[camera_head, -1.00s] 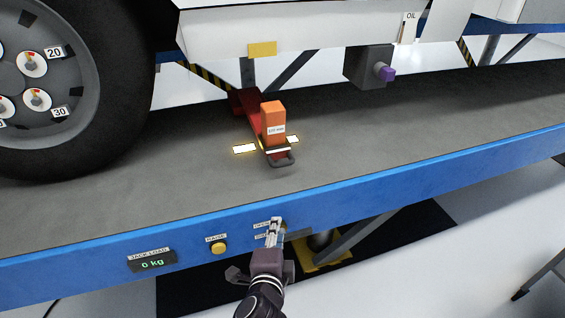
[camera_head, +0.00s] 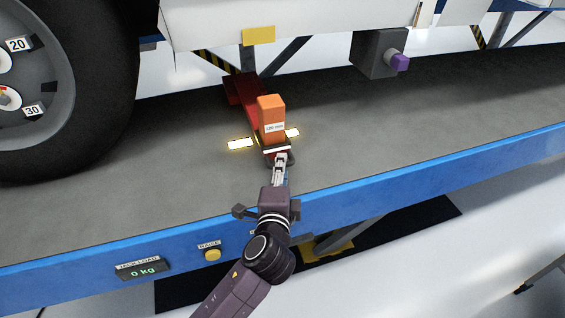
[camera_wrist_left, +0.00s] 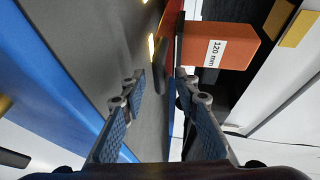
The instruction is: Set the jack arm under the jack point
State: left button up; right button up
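The red jack arm (camera_head: 250,95) lies on the grey deck, with an orange block (camera_head: 270,110) marked 120 mm standing upright on its near part. Its dark handle is at the near end, mostly hidden by my gripper in the head view; it shows in the wrist view (camera_wrist_left: 151,75). My left gripper (camera_head: 281,159) is at this handle. In the wrist view its two fingers (camera_wrist_left: 160,90) are apart, with the handle at or just beyond their tips; I cannot tell whether they touch it. A yellow plate (camera_head: 257,36) is on the white vehicle skirt above the jack arm. My right gripper is out of view.
Two glowing pale markers (camera_head: 241,143) flank the jack arm. A large tyre (camera_head: 110,100) stands at left. A grey box with a purple cap (camera_head: 400,62) hangs at right. The blue beam (camera_head: 110,240) carries a RAISE button (camera_head: 212,254) and a display (camera_head: 143,272) reading 0 kg.

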pick_arm(q)
jog(key=shift+w+d+f, duration=0.1)
jog(key=shift+w+f, duration=0.05)
jog(key=shift+w, duration=0.4)
jog(key=shift+w+f, duration=0.1)
jog(key=shift+w, duration=0.45)
jog(key=shift+c, duration=0.4)
grip_shut()
